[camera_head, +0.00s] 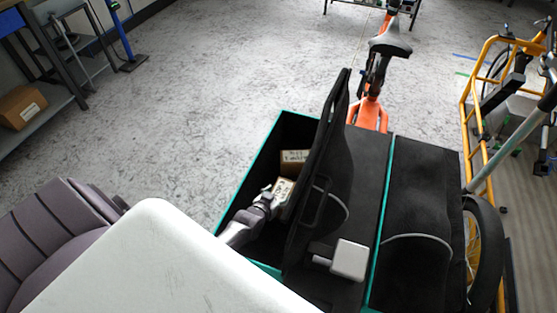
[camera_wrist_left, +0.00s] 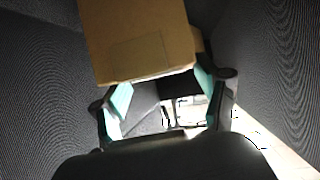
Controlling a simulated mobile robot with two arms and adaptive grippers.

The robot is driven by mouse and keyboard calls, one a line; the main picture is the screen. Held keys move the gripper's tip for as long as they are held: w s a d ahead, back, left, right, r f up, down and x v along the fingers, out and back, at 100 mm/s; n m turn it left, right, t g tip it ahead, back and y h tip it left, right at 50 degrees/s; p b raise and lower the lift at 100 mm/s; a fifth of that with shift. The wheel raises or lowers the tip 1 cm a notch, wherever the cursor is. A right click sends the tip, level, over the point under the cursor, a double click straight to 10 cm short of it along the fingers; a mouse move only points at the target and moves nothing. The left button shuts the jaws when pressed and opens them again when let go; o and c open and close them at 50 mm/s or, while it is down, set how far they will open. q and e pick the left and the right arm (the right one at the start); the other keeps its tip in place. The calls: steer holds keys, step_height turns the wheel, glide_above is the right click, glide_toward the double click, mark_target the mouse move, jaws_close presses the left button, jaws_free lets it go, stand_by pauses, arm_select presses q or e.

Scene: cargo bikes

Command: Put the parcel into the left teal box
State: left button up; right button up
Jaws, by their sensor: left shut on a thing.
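My left gripper (camera_head: 270,196) is inside the open left teal box (camera_head: 257,163), a dark-walled compartment with a teal rim. It is shut on a brown cardboard parcel (camera_head: 283,188) with a pale label. In the left wrist view the parcel (camera_wrist_left: 140,45) sits between the teal finger pads of the gripper (camera_wrist_left: 165,88), with dark box walls on both sides. I cannot tell whether the parcel touches the box floor. My right gripper does not show.
Another brown labelled box (camera_head: 295,157) lies deeper in the same compartment. A raised black lid (camera_head: 322,160) stands along its right side. A closed black cover (camera_head: 420,210) is further right. An orange bike frame (camera_head: 368,112) and yellow rack (camera_head: 470,110) stand beyond.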

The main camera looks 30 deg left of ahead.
arm_select(q)
steer(key=shift+w, duration=0.1)
steer(key=shift+f, duration=0.15)
steer(key=o, duration=1.6)
steer(key=shift+f, duration=0.1)
steer(key=shift+c, duration=0.2)
steer(key=shift+o, duration=1.4)
steer(key=shift+s+r, duration=0.2)
steer(key=p+v, duration=0.3)
steer(key=v, duration=0.9)
